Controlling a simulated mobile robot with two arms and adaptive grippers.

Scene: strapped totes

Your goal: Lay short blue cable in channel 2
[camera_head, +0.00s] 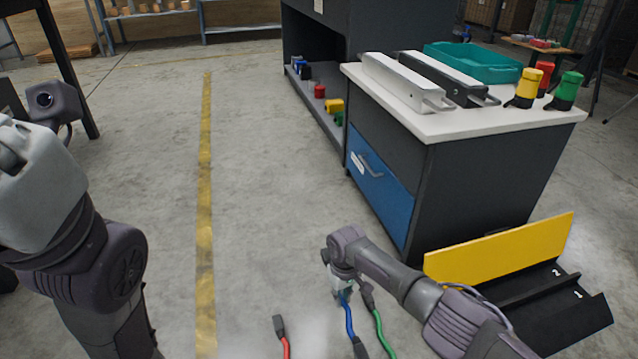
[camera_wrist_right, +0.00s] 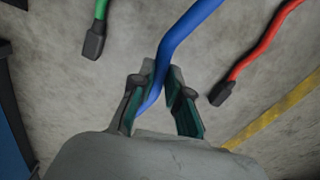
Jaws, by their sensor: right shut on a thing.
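My right gripper (camera_head: 342,294) is low over the floor, shut on the blue cable (camera_head: 349,318). In the right wrist view the blue cable (camera_wrist_right: 184,35) runs between the two fingers of the right gripper (camera_wrist_right: 162,92). The cable's dark end plug (camera_head: 360,348) shows near the bottom of the head view. A black channel tray (camera_head: 560,318) with a raised yellow panel (camera_head: 505,250) is to the right; its channels are marked 1 and 2. Channel 2 (camera_head: 520,289) lies nearer the yellow panel and looks empty. My left gripper is only partly visible at the left edge; its fingers cannot be made out.
A green cable (camera_head: 381,325) and a red cable (camera_head: 286,346) lie either side of the blue one.

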